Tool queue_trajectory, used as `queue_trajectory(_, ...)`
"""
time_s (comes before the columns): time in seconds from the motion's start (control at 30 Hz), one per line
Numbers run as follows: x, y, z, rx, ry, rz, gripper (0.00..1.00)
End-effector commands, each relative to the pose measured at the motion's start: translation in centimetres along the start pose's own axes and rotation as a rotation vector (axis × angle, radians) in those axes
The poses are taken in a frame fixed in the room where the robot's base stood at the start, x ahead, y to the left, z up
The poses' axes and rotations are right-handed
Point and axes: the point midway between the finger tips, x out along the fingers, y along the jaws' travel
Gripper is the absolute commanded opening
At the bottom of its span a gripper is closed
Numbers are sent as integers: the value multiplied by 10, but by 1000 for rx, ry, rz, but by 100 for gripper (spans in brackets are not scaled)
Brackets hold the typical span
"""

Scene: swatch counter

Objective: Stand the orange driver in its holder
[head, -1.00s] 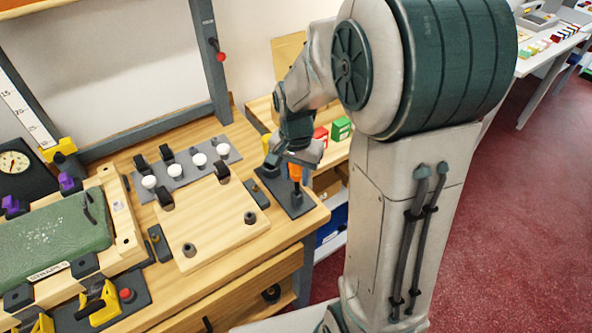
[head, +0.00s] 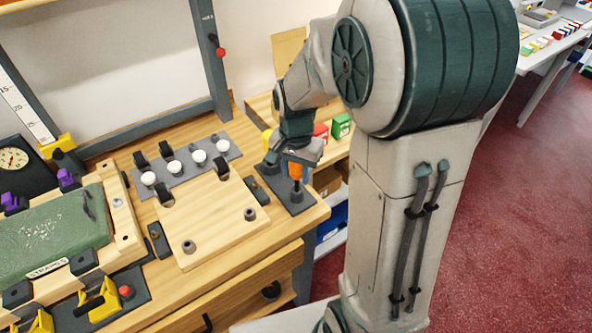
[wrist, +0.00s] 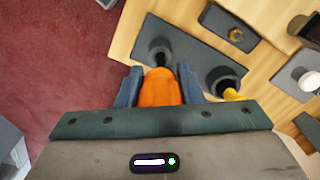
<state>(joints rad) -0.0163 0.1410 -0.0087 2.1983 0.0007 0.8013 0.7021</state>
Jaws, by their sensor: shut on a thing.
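My gripper (head: 298,163) is shut on the orange driver (head: 295,171), handle up and about upright. In the wrist view the orange handle (wrist: 160,88) sits between both fingers. The driver's thin dark shaft points down at the front cup of the dark holder plate (head: 272,183). In the wrist view that cup (wrist: 152,52) lies just beyond the handle. I cannot tell whether the tip is inside the cup or just above it. A second cup (wrist: 225,78) has a yellow driver (wrist: 232,94) in it, partly hidden by my gripper.
A light wooden board (head: 212,222) with dark clamps and knobs lies left of the holder. White knobs (head: 198,157) stand on a grey strip behind it. The bench's right edge is close to the holder. Green and red boxes (head: 341,126) sit on a shelf beyond.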

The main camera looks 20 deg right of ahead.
Motion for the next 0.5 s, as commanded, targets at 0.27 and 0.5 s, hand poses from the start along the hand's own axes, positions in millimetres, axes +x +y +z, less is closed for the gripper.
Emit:
queue_trajectory(0.27,2,0,0,0,0,0,10)
queue_trajectory(0.5,5,0,0,0,0,0,10)
